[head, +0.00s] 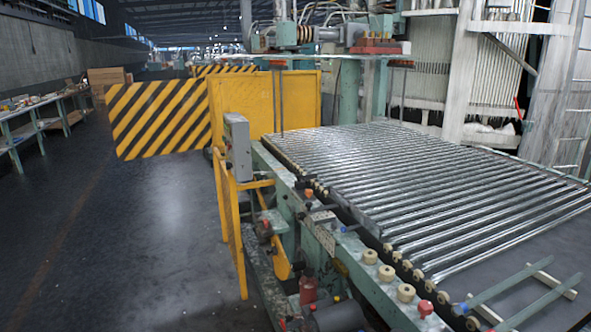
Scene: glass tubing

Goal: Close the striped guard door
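The striped guard door (160,117) is a panel with black and yellow diagonal stripes, left of centre in the head view. It stands swung out to the left over the aisle floor. Its right edge meets a plain yellow guard panel (265,101) beside the machine. I cannot make out a handle or latch on it. Neither of my grippers is in view, and nothing is seen touching the door.
A roller bed with glass tubes (440,190) fills the right side. A grey control box (237,147) on a yellow frame (232,225) stands in front of the plain panel. A workbench (45,125) lines the left wall. The aisle floor (120,240) is clear.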

